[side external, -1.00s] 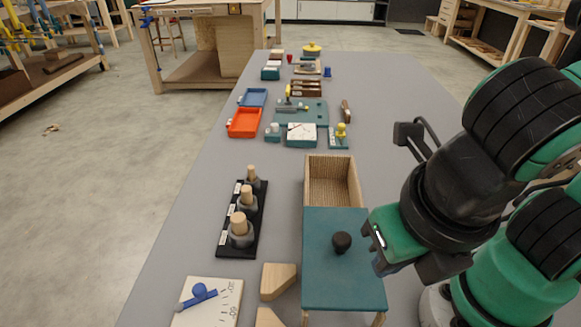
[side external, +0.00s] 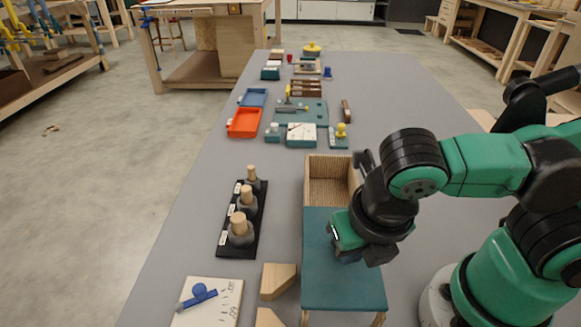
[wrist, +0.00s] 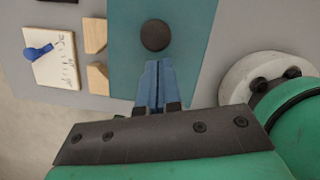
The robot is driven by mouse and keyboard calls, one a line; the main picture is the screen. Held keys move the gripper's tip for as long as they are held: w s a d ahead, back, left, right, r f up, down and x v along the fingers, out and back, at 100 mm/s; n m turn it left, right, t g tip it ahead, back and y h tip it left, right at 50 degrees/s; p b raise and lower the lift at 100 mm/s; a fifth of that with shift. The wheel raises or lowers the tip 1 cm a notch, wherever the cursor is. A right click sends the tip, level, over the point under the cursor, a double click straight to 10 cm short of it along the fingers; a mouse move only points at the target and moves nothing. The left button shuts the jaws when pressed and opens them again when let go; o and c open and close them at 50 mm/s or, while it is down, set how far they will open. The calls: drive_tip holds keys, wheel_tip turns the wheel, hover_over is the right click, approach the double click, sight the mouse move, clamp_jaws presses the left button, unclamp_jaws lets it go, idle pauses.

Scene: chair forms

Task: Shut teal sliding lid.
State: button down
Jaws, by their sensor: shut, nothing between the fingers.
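The teal sliding lid (side external: 340,288) lies over the near part of a wooden box (side external: 328,182). The far part of the box is open. A round black knob (wrist: 155,35) sits on the lid (wrist: 190,50) in the wrist view; in the side view my gripper hides it. My gripper (wrist: 156,64) is shut and empty, with its fingertips close to the knob and a small gap between them in the picture. In the side view my gripper (side external: 347,254) is over the lid; contact with it cannot be told.
A black rack with several wooden-topped weights (side external: 241,218) stands left of the box. Wooden blocks (side external: 277,281) and a white board with a blue pointer (side external: 208,302) lie near the front left. Trays and tools, including an orange tray (side external: 244,122), are farther back. The grey table is clear between.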

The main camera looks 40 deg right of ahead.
drive_tip(key=shift+d, duration=0.1)
drive_tip(key=w+d, duration=1.1)
drive_tip(key=shift+w+d, duration=0.25)
drive_tip(key=shift+w, duration=0.05)
idle(0.4)
drive_tip(key=s+a+r, duration=0.3)
drive_tip(key=s+r, duration=0.3)
drive_tip(key=r, duration=0.4)
drive_tip(key=w+f+m+t, duration=0.2)
drive_tip(key=m, duration=1.3)
drive_tip(key=w+d+f+m+t+y, duration=0.1)
drive_tip(key=w+f+m+t, duration=0.1)
drive_tip(key=m, duration=1.3)
drive_tip(key=shift+w+d+f+t, duration=0.15)
drive_tip(key=shift+w+f+t, duration=0.2)
drive_tip(key=shift+f, duration=0.45)
